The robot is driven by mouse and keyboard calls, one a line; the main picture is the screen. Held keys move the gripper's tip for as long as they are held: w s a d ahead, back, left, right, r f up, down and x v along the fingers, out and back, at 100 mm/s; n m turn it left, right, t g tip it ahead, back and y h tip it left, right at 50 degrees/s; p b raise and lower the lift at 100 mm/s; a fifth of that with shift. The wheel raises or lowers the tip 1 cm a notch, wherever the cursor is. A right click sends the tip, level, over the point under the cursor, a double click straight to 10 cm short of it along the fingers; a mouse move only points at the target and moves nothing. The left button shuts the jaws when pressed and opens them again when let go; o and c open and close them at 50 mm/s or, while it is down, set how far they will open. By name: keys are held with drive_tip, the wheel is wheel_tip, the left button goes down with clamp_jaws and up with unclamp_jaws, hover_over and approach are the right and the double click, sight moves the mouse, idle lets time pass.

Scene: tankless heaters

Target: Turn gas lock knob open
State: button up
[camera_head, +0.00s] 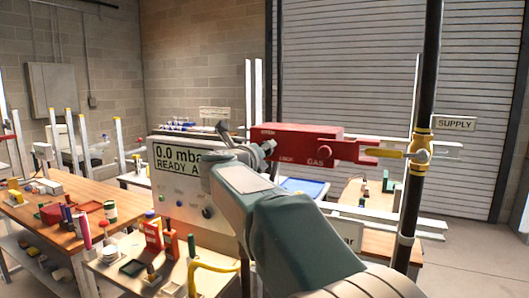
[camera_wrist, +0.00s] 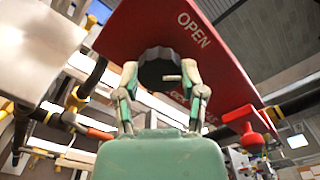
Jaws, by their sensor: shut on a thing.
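The gas lock knob (camera_wrist: 158,58) is a dark, round, ridged knob on the underside or face of a red panel (camera_wrist: 215,75) in the wrist view. The word OPEN is readable beside it, and a short light peg shows at the knob. My gripper (camera_wrist: 158,70) has one finger on each side of the knob and is shut on it. In the head view the red gas lock box (camera_head: 300,140) carries OPEN, LOCK and GAS labels. My gripper (camera_head: 262,150) is at its left end, and my arm hides most of the knob.
A grey display box (camera_head: 180,165) reading 0.0 mbar stands left of my arm. A black pipe (camera_head: 425,80) with a yellow-handled valve (camera_head: 395,153) stands right of the red box. Benches with clutter (camera_head: 75,190) fill the left. Floor shows at the far right.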

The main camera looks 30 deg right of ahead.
drive_tip(key=shift+w+a+n, duration=0.1)
drive_tip(key=shift+n, duration=3.8)
drive_tip(key=o, duration=1.1)
drive_tip(key=shift+w, duration=0.15)
drive_tip(key=shift+o, duration=0.2)
drive_tip(key=shift+a, duration=0.1)
